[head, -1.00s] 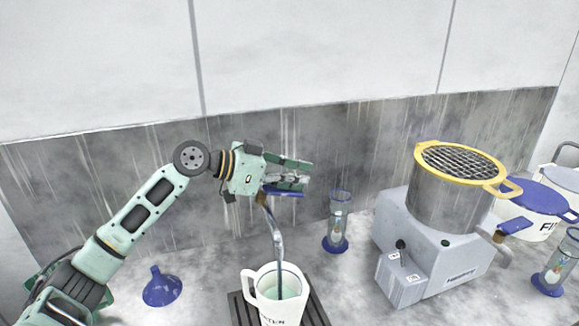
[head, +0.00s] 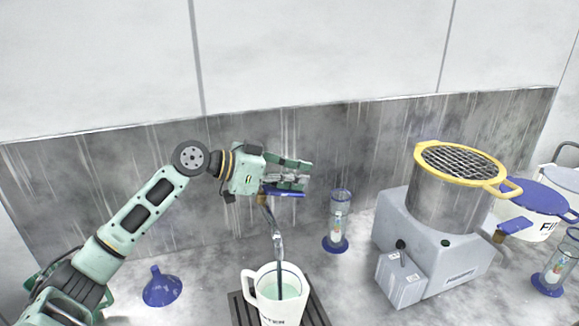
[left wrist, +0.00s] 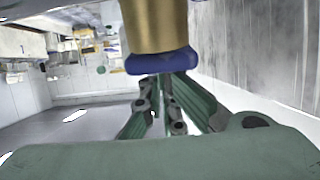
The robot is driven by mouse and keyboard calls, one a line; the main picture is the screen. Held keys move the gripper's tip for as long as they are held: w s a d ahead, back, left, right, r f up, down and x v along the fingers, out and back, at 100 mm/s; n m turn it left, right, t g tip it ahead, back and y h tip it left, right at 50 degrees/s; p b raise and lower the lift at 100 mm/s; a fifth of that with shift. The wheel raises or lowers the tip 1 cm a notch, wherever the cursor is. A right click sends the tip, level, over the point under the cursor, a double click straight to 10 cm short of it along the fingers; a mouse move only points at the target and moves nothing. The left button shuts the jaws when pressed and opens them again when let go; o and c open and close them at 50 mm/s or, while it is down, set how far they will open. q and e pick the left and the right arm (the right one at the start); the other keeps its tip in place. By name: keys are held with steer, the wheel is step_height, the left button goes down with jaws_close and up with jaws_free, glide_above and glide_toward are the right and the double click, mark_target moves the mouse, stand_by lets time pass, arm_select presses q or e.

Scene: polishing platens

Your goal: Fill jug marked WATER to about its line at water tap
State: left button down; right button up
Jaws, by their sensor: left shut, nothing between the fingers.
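The white jug (head: 266,308) stands upright on a dark slatted grate under the tap; its lettering is only partly readable. Pale liquid shows inside, below the rim; its height against any line cannot be told. The tap spout (head: 276,238) curves down over the jug, and a thin dark stream or spout end reaches into it. My left gripper (head: 300,174) is shut and empty, just above the tap's blue lever (head: 284,193) and close against it. In the left wrist view, the closed fingers (left wrist: 165,85) are beside a brass part with a blue end (left wrist: 160,62). My right gripper is not seen.
A blue funnel (head: 162,289) lies left of the grate (head: 238,306). A blue-based glass timer (head: 338,222) stands right of the tap. A grey machine (head: 440,252) with a yellow-rimmed sieve (head: 462,164) fills the right. A blue-lidded tub (head: 540,225) stands beyond it.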

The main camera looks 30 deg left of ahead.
arm_select(q)
steer(key=shift+r+p, duration=0.6)
steer(key=shift+r, duration=0.2)
steer(key=shift+s+a, duration=0.15)
steer(key=shift+a, duration=0.05)
steer(key=v, duration=1.1)
steer(key=shift+s+r, duration=0.2)
steer(key=shift+a, duration=0.1)
stand_by(0.6)
